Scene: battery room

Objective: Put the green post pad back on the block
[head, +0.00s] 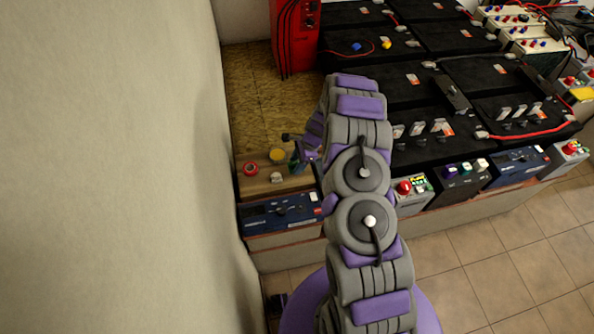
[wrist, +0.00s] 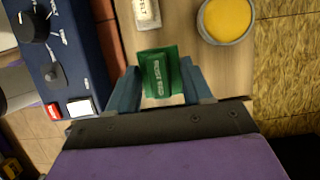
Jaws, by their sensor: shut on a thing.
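My gripper (wrist: 162,88) is shut on the green post pad (wrist: 161,72), a small green piece with raised lettering, held between two blue-grey fingers over the wooden shelf. I cannot tell whether the pad touches the wood. In the head view my gripper (head: 303,162) is small and partly hidden by my arm, above the shelf at the left. A dark block with coloured tops (head: 464,174) stands to the right, between a grey box and a blue unit. It may be the task's block, but I cannot tell for sure.
The shelf (head: 262,186) holds a yellow-filled tin (wrist: 228,18), a white labelled piece (wrist: 146,13) and a red ring-shaped thing (head: 250,169). A blue unit with knobs (wrist: 42,50) adjoins it. Black batteries (head: 420,95) fill the bench. A wall (head: 110,170) closes the left.

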